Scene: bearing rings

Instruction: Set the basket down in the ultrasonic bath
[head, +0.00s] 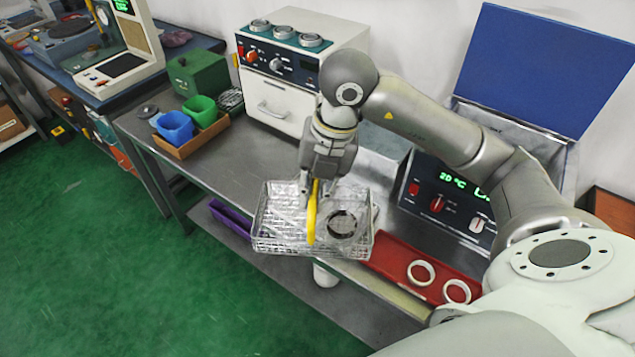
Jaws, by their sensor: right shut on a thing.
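My right gripper (313,200) points down and is shut on the yellow handle (312,222) of the wire basket (270,240). The basket hangs level in front of the bench's front edge, apart from the bath. A ring-shaped part (342,224) shows inside it, partly hidden by mesh. The ultrasonic bath (455,195) stands to the right on the bench, with a green "20 °C" display, knobs and a raised blue lid (545,70). My right arm crosses in front of the bath and hides much of its opening. My left gripper is not in view.
A red tray (395,262) with two pale rings (421,272) lies in front of the bath. A white oven-like unit (280,95) stands behind the basket. Blue (174,127) and green (200,110) bins sit at the bench's left. Bare bench top (240,160) lies between.

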